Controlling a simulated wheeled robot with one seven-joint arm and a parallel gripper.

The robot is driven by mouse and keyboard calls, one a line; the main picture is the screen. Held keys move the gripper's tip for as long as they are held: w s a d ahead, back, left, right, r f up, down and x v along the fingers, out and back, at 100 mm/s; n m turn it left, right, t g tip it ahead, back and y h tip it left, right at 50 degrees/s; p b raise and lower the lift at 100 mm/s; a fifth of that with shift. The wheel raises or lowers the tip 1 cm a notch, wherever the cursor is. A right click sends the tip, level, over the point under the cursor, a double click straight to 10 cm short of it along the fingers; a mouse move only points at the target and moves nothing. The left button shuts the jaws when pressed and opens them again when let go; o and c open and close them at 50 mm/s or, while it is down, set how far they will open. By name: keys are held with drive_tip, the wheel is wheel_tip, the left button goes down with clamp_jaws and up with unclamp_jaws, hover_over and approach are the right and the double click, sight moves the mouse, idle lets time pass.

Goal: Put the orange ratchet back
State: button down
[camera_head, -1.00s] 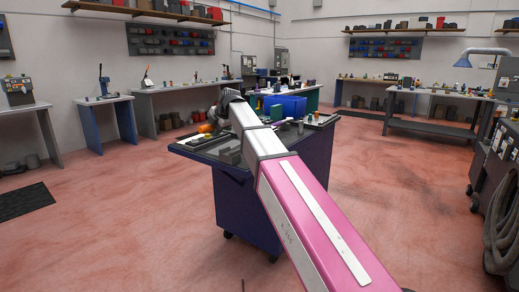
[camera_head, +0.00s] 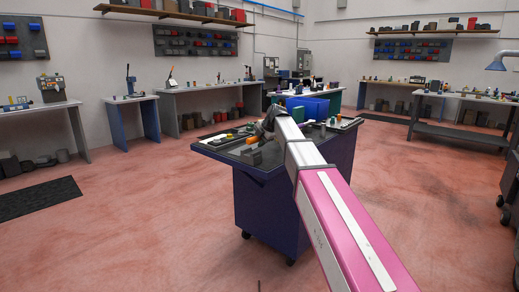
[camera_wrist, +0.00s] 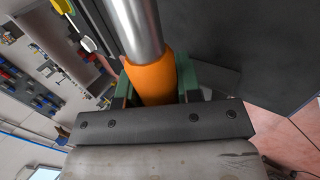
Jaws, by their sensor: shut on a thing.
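The orange ratchet (camera_wrist: 152,82) shows in the wrist view as an orange grip with a shiny metal shaft running toward the top edge. My gripper (camera_wrist: 157,76) is shut on the orange grip, one green finger on each side. The ratchet's far end is out of the wrist view. In the head view, my gripper (camera_head: 264,129) is over the left part of the dark blue cart (camera_head: 253,205), with a small orange spot of the ratchet (camera_head: 252,140) beside it. I cannot tell whether the ratchet touches the cart top.
Workbenches line the walls, one grey bench (camera_head: 190,89) behind the cart. A black mat (camera_head: 38,197) lies at the left. The floor around the cart is open.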

drive_tip(key=shift+f, duration=1.8)
drive_tip(key=shift+f, duration=0.15)
drive_tip(key=c, duration=0.8)
unclamp_jaws()
drive_tip(key=shift+d+f, duration=0.1)
